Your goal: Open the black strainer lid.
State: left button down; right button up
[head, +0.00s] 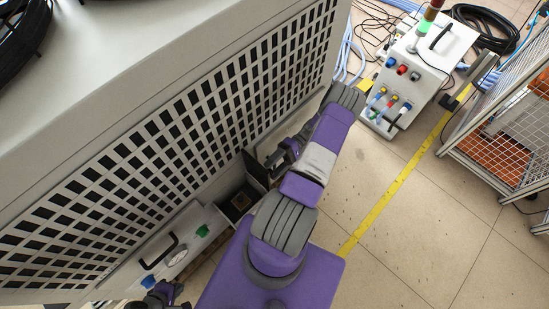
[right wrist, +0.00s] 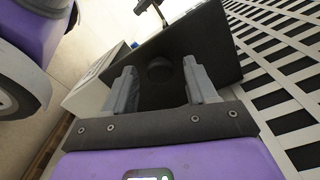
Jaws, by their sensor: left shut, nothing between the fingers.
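The black strainer lid (head: 256,169) stands raised, roughly upright, at the side of the dark strainer opening (head: 238,203) in the head view. In the right wrist view the lid (right wrist: 215,45) is a dark plate with a round knob (right wrist: 160,69). My right gripper (right wrist: 160,78) is open, its two grey fingers spread in front of the lid, with the knob appearing between them and a gap on each side. Contact with the lid cannot be told. In the head view my right gripper (head: 279,158) is beside the lid. My left gripper (head: 165,294) is shut and empty at the bottom left, partly cut off.
A large grey cabinet with a perforated grille (head: 180,150) runs along the left. A low box with a black handle (head: 158,250) and blue and green fittings is below it. A white unit (head: 420,75) and wire cage (head: 510,130) stand right. Floor between is clear.

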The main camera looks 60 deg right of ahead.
jog(key=v, duration=0.7)
jog(key=shift+d, duration=0.35)
dwell(0.5)
